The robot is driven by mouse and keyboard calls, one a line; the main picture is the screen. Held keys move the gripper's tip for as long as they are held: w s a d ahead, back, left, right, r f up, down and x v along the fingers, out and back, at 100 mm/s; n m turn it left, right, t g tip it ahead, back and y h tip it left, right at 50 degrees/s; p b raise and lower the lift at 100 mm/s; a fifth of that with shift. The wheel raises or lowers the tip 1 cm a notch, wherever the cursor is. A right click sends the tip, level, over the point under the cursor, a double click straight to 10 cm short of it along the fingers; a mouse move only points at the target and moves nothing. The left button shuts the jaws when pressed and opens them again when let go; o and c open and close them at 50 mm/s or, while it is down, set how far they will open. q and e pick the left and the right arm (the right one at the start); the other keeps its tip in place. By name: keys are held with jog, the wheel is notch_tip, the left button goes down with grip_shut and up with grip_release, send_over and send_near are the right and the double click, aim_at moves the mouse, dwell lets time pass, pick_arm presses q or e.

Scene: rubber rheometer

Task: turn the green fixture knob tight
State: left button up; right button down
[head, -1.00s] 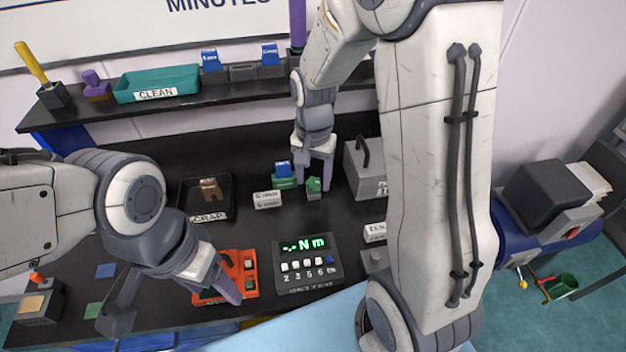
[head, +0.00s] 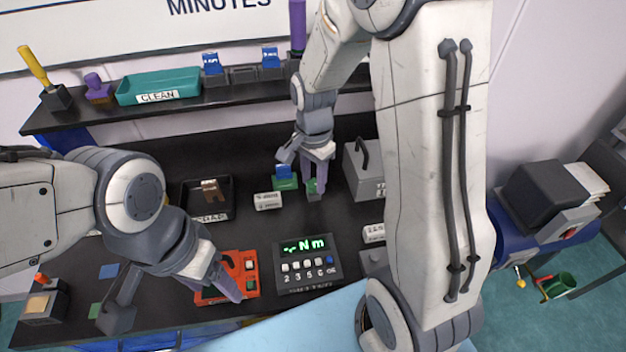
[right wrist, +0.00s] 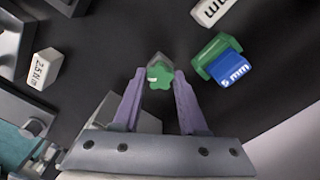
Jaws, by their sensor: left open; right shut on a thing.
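The green fixture knob (right wrist: 159,75) is a lobed green knob on a small grey block, between the purple fingers of my right gripper (right wrist: 158,88) in the right wrist view. In the head view my right gripper (head: 313,186) points down over the knob (head: 312,186), which its fingers partly hide. The right gripper is shut on the knob. My left gripper (head: 222,281) is open and empty above the orange-red box at the front left; its fingers overlap in the head view.
A green block with a blue tag (head: 284,178) stands just left of the knob. White labelled blocks (head: 267,201), a torque display (head: 308,263), a black scrap tray (head: 207,199) and a grey handled box (head: 364,172) surround it. A shelf (head: 150,109) runs behind.

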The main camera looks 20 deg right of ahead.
jog(key=m, duration=0.2)
jog(key=shift+r+m+p, duration=0.1)
jog(key=shift+m+p, duration=0.2)
jog(key=shift+p, duration=0.05)
jog(key=shift+m, duration=0.9)
jog(key=shift+m+p, duration=0.45)
jog(key=shift+m, duration=1.75)
jog(key=shift+m+p, duration=0.45)
jog(key=shift+m, duration=1.85)
